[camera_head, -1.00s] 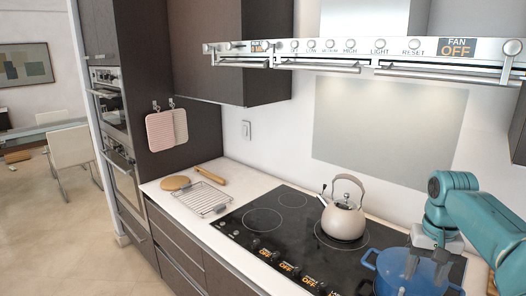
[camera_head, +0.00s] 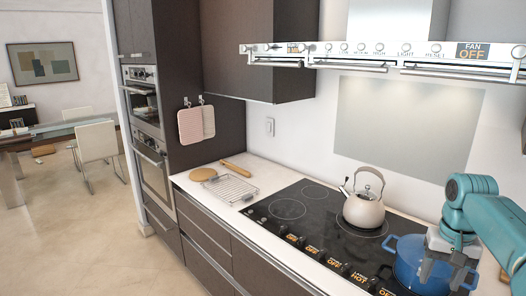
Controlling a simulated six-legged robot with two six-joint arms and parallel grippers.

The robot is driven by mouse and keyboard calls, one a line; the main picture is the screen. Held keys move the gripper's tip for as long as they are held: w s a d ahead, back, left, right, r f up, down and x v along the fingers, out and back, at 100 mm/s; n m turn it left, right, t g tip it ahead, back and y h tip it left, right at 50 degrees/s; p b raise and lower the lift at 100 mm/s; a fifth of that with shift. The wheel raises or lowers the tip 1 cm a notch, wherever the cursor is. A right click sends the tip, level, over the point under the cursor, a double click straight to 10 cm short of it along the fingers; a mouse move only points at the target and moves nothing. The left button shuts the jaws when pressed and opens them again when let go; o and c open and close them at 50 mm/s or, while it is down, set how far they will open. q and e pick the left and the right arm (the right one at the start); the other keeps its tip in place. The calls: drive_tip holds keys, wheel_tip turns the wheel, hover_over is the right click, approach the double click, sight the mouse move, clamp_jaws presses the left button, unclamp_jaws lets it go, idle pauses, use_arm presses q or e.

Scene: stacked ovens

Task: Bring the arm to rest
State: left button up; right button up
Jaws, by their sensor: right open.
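My right gripper (camera_head: 447,267) hangs from the teal arm at the lower right, fingers pointing down. It is open and overlaps the right side of a blue pot (camera_head: 408,264) in the view; I cannot tell whether they touch. I see nothing held in it. My left gripper is not in view. The stacked ovens stand in a dark tall cabinet at the left, an upper oven (camera_head: 143,100) above a lower oven (camera_head: 152,170), both with doors shut.
A kettle (camera_head: 364,210) stands on the black cooktop (camera_head: 315,222) beside the pot. A wire rack (camera_head: 230,190) and a round wooden board (camera_head: 203,174) lie on the white counter. The range hood (camera_head: 390,52) juts out above. Open floor (camera_head: 85,250) lies at the left.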

drive_tip(key=w+a+f+n+y, duration=0.1)
drive_tip(key=w+a+f, duration=0.15)
drive_tip(key=f, duration=0.35)
drive_tip(key=w+a+f+n, duration=0.1)
drive_tip(key=a+f, duration=0.3)
drive_tip(key=f, duration=0.3)
drive_tip(key=s+a+f+n+y, duration=0.1)
drive_tip(key=s+a+f, duration=0.1)
drive_tip(key=a+f, duration=0.5)
drive_tip(key=s+a+f+n+y, duration=0.15)
drive_tip(key=a+f, duration=0.35)
drive_tip(key=f, duration=0.5)
drive_tip(key=s+a+f, duration=0.3)
drive_tip(key=s+a, duration=0.1)
drive_tip(key=s, duration=0.3)
drive_tip(key=s+a+f+b, duration=0.1)
drive_tip(key=s+a+f, duration=0.2)
drive_tip(key=s, duration=0.4)
drive_tip(key=s+a+f, duration=0.4)
drive_tip(key=s+a, duration=0.1)
drive_tip(key=s, duration=0.2)
drive_tip(key=shift+s+a+m, duration=0.2)
drive_tip(key=shift+s+m, duration=0.15)
drive_tip(key=shift+w+y, duration=0.1)
drive_tip(key=shift+y, duration=0.15)
drive_tip(key=shift+d, duration=0.1)
